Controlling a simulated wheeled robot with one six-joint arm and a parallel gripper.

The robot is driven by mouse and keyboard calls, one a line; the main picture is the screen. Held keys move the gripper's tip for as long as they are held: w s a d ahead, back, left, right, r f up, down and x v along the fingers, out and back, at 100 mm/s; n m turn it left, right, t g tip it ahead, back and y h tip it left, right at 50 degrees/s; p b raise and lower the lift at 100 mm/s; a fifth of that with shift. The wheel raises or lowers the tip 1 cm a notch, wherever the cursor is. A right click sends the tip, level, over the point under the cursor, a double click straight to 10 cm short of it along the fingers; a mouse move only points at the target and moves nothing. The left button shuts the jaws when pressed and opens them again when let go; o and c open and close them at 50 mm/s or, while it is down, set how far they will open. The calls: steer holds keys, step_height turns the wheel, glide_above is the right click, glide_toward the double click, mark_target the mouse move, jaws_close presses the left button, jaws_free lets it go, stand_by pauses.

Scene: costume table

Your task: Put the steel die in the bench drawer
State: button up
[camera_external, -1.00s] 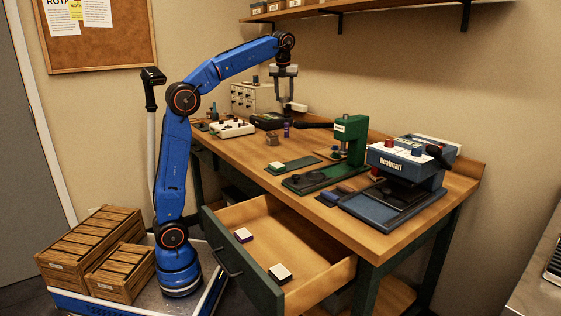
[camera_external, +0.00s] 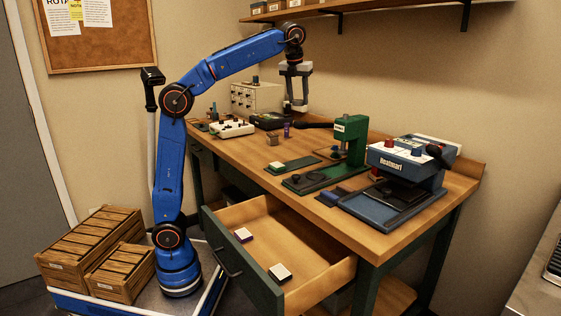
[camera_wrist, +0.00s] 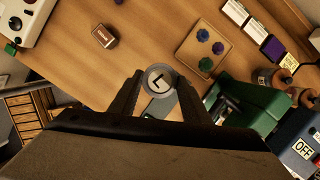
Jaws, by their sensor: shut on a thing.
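In the wrist view my gripper (camera_wrist: 160,95) is shut on the steel die (camera_wrist: 160,79), a round grey piece marked with a dark L on its face. In the external view my gripper (camera_external: 296,106) hangs pointing down above the back of the bench, and the die is too small to make out between its fingers. The bench drawer (camera_external: 315,285) is pulled open at the front of the bench, low and in front of my gripper. Inside it lie a white-topped purple block (camera_external: 243,235) and a white-topped dark block (camera_external: 280,273), apart from each other.
A green press (camera_external: 348,138) and a blue-and-white heat press (camera_external: 410,163) stand on the bench's right half. A small brown box (camera_wrist: 105,35) and a white control box (camera_external: 232,128) stand toward the left.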

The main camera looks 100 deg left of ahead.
steer(key=w+d+m, duration=0.3)
steer(key=d, duration=1.1)
steer(key=m+t+h, duration=0.2)
steer(key=m, duration=0.6)
glide_above(262, 255)
steer(key=s, duration=0.1)
step_height(262, 255, down, 39)
steer(key=shift+d+r, duration=0.1)
steer(key=shift+d, duration=0.05)
steer(key=o, duration=1.3)
steer(key=shift+f, duration=0.2)
steer(key=shift+r, duration=0.1)
